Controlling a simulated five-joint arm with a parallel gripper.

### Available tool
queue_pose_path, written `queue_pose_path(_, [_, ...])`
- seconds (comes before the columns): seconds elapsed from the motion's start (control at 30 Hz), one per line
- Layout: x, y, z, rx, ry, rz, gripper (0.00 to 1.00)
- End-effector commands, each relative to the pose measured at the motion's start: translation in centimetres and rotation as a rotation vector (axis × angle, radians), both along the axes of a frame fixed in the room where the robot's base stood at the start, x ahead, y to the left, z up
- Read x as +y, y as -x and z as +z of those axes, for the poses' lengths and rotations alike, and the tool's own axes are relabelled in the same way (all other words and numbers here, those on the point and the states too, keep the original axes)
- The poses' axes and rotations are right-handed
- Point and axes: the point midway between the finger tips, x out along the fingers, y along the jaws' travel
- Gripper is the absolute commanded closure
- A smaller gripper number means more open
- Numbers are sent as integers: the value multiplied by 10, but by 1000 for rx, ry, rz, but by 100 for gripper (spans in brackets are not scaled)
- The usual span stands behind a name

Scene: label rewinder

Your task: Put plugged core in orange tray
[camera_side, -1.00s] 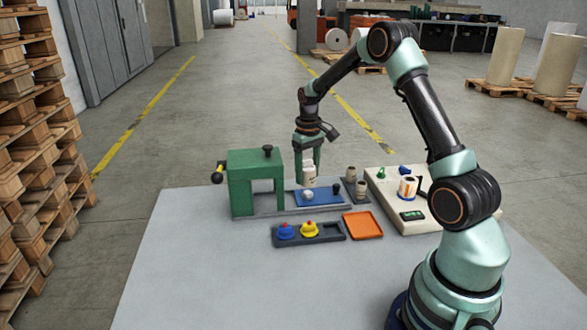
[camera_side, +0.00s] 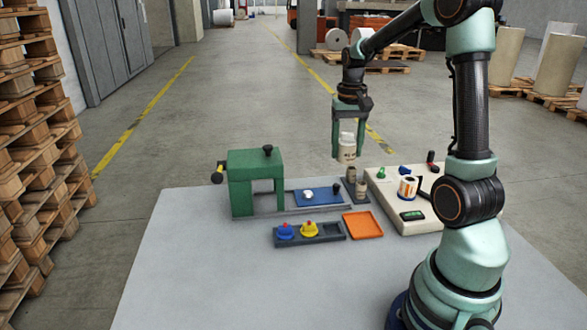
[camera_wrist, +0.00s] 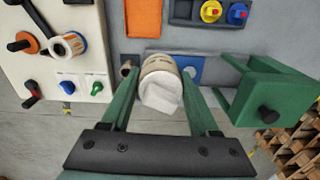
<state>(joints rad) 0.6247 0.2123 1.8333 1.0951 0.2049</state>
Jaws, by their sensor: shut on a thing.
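My gripper (camera_side: 348,149) is shut on a tan core with a white plug in its top, the plugged core (camera_side: 347,153). It holds the core roughly upright, high above the table, behind the orange tray. In the wrist view the plugged core (camera_wrist: 161,84) sits between the green fingers, white end toward the camera. The orange tray (camera_side: 363,225) lies flat on the table and looks empty; it also shows at the top of the wrist view (camera_wrist: 143,18).
A green press (camera_side: 252,175) stands left, with a blue plate (camera_side: 320,197) beside it. A dark tray (camera_side: 331,230) with blue and yellow knobbed pieces lies left of the orange tray. Small tan cores (camera_side: 361,190) stand behind. A cream rewinder (camera_side: 405,200) stands right.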

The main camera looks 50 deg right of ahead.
Motion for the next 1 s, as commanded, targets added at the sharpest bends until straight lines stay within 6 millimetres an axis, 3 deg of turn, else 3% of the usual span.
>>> queue_pose_path(0.2, [8,48,27,-3,1,-230,66])
queue_pose_path(0.47, [14,73,34,1,-1,-352,66])
queue_pose_path(0.67, [16,75,0,7,-4,-360,66])
queue_pose_path(1.0, [16,75,-84,8,-5,-358,66])
